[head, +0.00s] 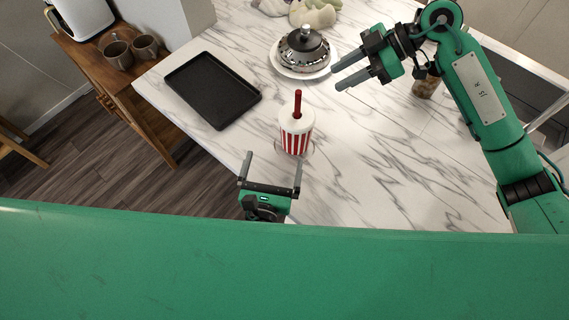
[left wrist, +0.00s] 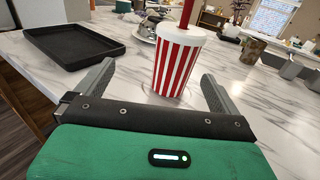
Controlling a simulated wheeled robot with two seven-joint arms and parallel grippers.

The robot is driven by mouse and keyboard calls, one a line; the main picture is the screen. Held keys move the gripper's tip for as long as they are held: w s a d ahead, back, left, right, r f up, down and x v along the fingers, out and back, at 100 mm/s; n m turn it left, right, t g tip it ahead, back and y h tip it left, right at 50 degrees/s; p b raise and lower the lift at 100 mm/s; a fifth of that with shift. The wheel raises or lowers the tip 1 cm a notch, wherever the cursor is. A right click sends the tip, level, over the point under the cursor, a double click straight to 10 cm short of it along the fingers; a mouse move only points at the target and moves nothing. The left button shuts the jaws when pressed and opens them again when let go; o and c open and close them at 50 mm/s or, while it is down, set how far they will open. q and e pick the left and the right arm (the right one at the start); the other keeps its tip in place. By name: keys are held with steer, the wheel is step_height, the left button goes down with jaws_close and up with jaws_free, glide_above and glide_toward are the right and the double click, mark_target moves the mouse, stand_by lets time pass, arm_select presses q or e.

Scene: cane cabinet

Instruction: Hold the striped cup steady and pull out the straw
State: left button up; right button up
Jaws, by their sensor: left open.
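The red-and-white striped cup (head: 295,138) stands upright on the marble table, with a white lid and a dark red straw (head: 298,103) sticking up from it. In the left wrist view the cup (left wrist: 177,68) is ahead of the fingers, and the straw (left wrist: 187,12) runs out of the top of the picture. My left gripper (head: 272,168) is open and empty, just in front of the cup on its near side. My right gripper (head: 340,76) is above the table, behind and to the right of the cup, with its fingers apart and nothing between them.
A black tray (head: 213,90) lies left of the cup. A patterned jar (head: 425,87) is partly hidden by my right arm. Mugs (head: 118,54) stand on a wooden side cabinet. The marble right of the cup is clear.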

mark_target(297, 119)
arm_select(q)
steer(key=shift+m+h, duration=0.3)
steer(key=shift+h, duration=0.2)
steer(key=w+d, duration=0.1)
steer(key=w, duration=0.3)
steer(key=w+d, duration=0.2)
steer(key=w, duration=0.2)
steer(key=w+d+r, duration=0.1)
steer(key=w+d, duration=0.1)
steer(key=w, duration=0.3)
steer(key=shift+w+r, duration=0.1)
